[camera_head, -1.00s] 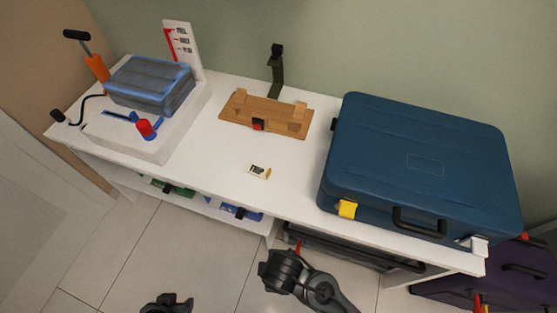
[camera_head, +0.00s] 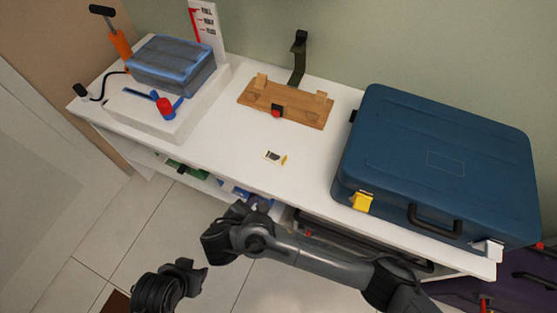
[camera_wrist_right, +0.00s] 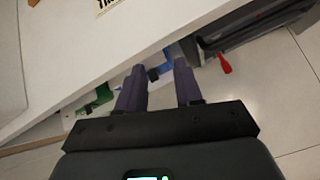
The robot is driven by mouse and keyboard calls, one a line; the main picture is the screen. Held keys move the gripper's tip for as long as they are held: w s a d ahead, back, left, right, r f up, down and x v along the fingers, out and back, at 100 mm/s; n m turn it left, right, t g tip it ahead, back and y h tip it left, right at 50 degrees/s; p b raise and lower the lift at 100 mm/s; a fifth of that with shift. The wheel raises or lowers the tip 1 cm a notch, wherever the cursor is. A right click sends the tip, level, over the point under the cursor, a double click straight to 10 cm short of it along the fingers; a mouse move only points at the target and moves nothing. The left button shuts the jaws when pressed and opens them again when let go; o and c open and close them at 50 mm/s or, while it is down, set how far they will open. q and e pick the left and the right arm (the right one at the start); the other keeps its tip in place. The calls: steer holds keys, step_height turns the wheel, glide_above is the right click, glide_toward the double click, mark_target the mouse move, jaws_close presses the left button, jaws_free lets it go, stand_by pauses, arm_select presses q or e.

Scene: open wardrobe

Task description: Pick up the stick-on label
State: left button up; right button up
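The stick-on label (camera_head: 275,157), a small white piece with dark print and a yellow end, lies flat on the white counter, left of the blue suitcase. In the right wrist view part of the label (camera_wrist_right: 107,4) shows at the top edge, cut off by the frame. My right gripper (camera_head: 243,208) is in front of the counter's front edge, apart from the label. In its wrist view the two fingers (camera_wrist_right: 159,66) are spread with nothing between them. My left gripper (camera_head: 193,275) hangs over the floor at lower left, away from the counter; its finger opening is unclear.
A large blue suitcase (camera_head: 440,160) fills the counter's right end. A wooden board (camera_head: 300,108) lies behind the label. A white platform with a blue packed bag (camera_head: 172,68) and an orange pump (camera_head: 120,42) stand at left. The counter (camera_head: 225,150) around the label is clear.

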mark_target(283, 161)
steer(key=w+r+n+t, duration=0.1)
steer(key=w, duration=0.1)
steer(key=w+d+r+n+t+h, duration=0.1)
steer(key=w, duration=0.1)
steer(key=w+d+r+t+h+b, duration=0.1)
steer(key=w, duration=0.1)
steer(key=shift+w+n, duration=0.3)
steer(key=shift+n, duration=0.1)
steer(key=shift+t, duration=0.3)
steer(key=b+x, duration=0.2)
steer(key=x, duration=0.3)
steer(key=shift+w+d+r, duration=0.1)
steer(key=shift+r, duration=0.05)
steer(key=shift+f+b+x, duration=0.25)
steer(key=shift+b+x, duration=1.1)
steer(key=shift+x, duration=0.9)
steer(key=shift+w+d+f, duration=0.15)
steer(key=shift+w+d, duration=0.15)
steer(key=shift+w, duration=0.1)
jaws_close()
